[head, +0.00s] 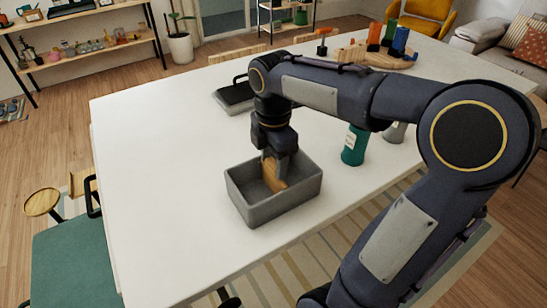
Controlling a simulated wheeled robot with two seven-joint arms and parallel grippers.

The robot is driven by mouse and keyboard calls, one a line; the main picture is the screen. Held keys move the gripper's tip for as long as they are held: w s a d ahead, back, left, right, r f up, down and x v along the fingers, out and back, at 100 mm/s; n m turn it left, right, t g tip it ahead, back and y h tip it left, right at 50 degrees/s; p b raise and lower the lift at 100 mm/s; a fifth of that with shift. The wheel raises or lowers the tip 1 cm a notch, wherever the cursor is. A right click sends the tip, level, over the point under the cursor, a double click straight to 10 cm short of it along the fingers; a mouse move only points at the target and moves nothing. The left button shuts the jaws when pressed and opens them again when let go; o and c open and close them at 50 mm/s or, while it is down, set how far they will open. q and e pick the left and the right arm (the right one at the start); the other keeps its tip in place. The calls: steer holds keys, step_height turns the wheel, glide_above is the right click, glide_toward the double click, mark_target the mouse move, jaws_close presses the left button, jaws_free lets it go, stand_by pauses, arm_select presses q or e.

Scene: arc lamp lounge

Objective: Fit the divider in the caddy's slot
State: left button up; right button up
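The grey caddy (272,209) is an open box on the white table, near its front edge. The tan wooden divider (276,180) is inside the caddy, tilted in the picture, with its lower part down between the walls. My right gripper (276,158) points down over the caddy with its fingers around the divider's upper part, and it looks shut on it. The slot is hidden by the gripper and the caddy's walls, so I cannot tell whether the divider sits in it. My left gripper is not in view.
A green bottle (354,146) and a grey cup (395,132) stand right of the caddy, close to my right arm. A dark flat object (235,96) lies behind. A wooden board (375,55) with coloured bottles is at the back. The table's left part is clear.

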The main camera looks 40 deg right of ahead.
steer(key=o, duration=0.4)
step_height(320, 180, up, 8)
steer(key=shift+f+p, duration=0.1)
steer(key=shift+p, duration=0.35)
stand_by(0.4)
